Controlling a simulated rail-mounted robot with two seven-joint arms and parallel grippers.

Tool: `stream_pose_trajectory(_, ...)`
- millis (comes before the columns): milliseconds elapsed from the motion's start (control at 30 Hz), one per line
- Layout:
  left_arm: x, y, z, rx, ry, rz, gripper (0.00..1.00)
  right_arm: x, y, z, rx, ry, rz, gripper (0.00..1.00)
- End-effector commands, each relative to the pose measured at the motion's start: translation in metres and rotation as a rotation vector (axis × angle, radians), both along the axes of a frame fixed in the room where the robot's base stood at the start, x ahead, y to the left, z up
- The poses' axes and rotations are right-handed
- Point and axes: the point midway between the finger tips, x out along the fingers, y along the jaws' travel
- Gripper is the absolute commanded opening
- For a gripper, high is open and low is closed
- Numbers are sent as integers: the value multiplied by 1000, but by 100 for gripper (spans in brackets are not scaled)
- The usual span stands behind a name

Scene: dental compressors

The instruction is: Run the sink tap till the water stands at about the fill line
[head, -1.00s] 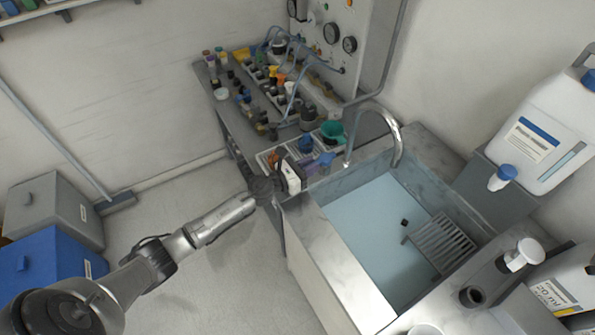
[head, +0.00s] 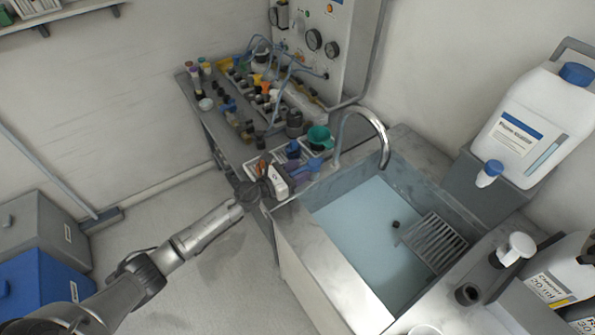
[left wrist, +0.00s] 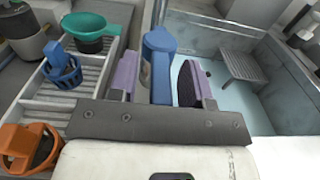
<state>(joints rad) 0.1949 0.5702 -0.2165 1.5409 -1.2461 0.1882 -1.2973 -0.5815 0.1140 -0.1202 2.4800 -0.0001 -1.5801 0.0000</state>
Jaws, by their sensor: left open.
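The sink (head: 300,240) is a grey basin with a pale blue bottom; I cannot tell how deep any water stands, and I make out no fill line. The tap's curved chrome spout (head: 372,113) arches over its back left corner, with no clear stream below it. A blue lever (head: 316,165) sits near the spout's base. My left gripper (head: 302,173) is at the sink's back left corner. In the left wrist view its purple fingers (left wrist: 160,80) are open, one on each side of the blue lever (left wrist: 160,45); I cannot tell whether they touch it.
A slotted tray with a green funnel (left wrist: 88,27), a blue basket-like part (left wrist: 62,68) and an orange part (left wrist: 28,145) lies beside the gripper. A grating (head: 437,242) lies in the sink. A large white jug (head: 530,130) and a pump bottle stand at right.

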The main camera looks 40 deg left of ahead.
Motion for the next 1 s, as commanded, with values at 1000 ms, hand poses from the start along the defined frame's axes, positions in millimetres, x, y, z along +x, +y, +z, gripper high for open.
stream_pose_trajectory(1000,-115,41,-2,-1,1,1,45,1,-3,-11,-9,-2,6,96)
